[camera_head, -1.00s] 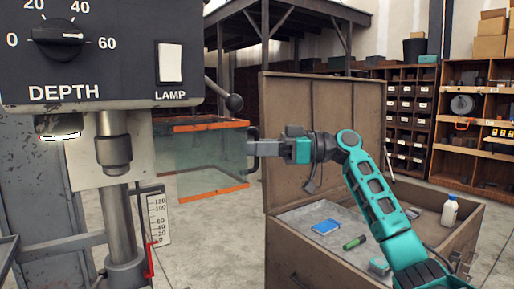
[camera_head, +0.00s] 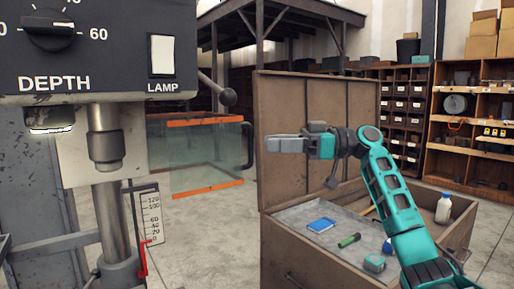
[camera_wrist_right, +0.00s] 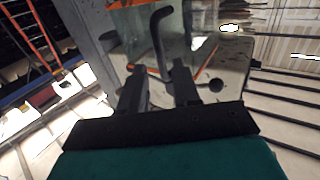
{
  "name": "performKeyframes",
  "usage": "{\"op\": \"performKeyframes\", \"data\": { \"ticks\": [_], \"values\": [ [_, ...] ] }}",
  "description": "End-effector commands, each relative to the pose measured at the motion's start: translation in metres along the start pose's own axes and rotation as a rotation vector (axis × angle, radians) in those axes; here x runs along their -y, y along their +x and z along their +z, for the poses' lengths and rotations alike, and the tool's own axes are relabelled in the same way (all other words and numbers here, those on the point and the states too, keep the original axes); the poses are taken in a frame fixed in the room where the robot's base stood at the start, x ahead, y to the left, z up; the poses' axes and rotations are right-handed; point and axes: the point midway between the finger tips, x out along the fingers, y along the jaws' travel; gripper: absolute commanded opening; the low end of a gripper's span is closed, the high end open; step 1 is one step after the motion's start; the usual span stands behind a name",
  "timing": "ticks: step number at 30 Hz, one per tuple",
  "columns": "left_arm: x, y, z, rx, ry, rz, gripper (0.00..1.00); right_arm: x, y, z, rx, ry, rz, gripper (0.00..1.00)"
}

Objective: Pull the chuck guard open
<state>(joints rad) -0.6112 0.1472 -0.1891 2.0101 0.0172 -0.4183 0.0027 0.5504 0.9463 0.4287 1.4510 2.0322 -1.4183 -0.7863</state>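The chuck guard (camera_head: 205,158) is a clear panelled box with orange edges, standing out to the right of the drill chuck (camera_head: 105,150) in the head view. Its dark handle (camera_head: 248,146) is on its right end. My right gripper (camera_head: 268,144) points left at the handle, with a small gap between them. In the right wrist view, the fingers of my right gripper (camera_wrist_right: 158,85) are spread apart with nothing held. The handle (camera_wrist_right: 160,35) shows beyond the fingertips, between and above them. My left gripper is not in view.
The drill head panel (camera_head: 100,50) with a depth dial and lamp switch fills the upper left. A ball-ended lever (camera_head: 228,97) sticks out above the guard. An open wooden chest (camera_head: 310,215) stands beneath my right arm, holding a blue item, a bottle (camera_head: 444,208) and tools.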

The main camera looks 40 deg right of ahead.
Motion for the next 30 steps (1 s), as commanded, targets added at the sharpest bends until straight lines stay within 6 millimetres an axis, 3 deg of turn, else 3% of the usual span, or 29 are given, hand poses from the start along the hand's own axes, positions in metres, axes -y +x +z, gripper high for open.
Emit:
{"op": "performKeyframes", "data": {
  "ticks": [6,12,30],
  "values": [
    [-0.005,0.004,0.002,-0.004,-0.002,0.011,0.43,0.0,-0.045,0.001,-0.001,0.0,0.002,0.32],
    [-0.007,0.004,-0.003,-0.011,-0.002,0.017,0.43,0.0,-0.066,0.001,0.0,0.0,0.0,0.32],
    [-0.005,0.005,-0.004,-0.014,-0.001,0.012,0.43,0.0,-0.069,0.0,0.0,0.0,-0.001,0.32]
  ]
}}
